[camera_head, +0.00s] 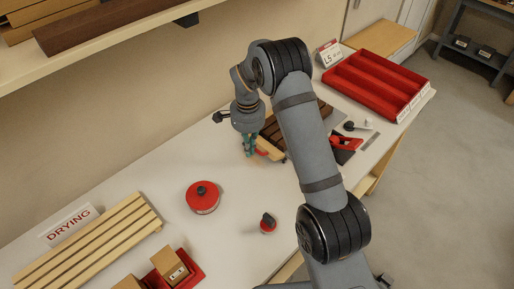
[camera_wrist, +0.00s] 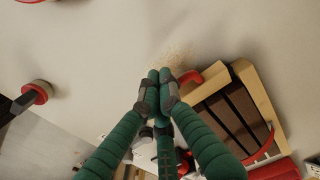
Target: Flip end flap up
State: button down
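A light wooden frame with dark brown slats shows at the right in the wrist view (camera_wrist: 256,90), and partly behind my arm in the head view (camera_head: 268,146). A red curved part (camera_wrist: 190,74) sits at its near corner. I cannot tell which piece is the end flap. My gripper (camera_wrist: 160,77) has green fingers with their tips together, close beside the red part. Nothing shows between the tips. In the head view my gripper (camera_head: 249,152) points down at the left end of the frame; whether it touches is hidden.
Red tools (camera_head: 346,143) lie right of the frame. A red divided tray (camera_head: 374,84) is at the far end. A slatted drying rack (camera_head: 90,240) lies at left.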

notch_tip(320, 180, up, 13)
jog(key=p, duration=0.8)
jog(key=shift+s+a, duration=0.25)
jog(key=shift+a, duration=0.05)
jog(key=shift+f, duration=0.1)
jog(key=f+b, duration=0.2)
jog(key=f, duration=0.1)
jog(key=f+b, duration=0.2)
jog(key=f, duration=0.2)
jog(key=f+b, duration=0.3)
jog(key=f, duration=0.1)
jog(key=shift+w+d, duration=0.35)
jog(key=shift+d, duration=0.05)
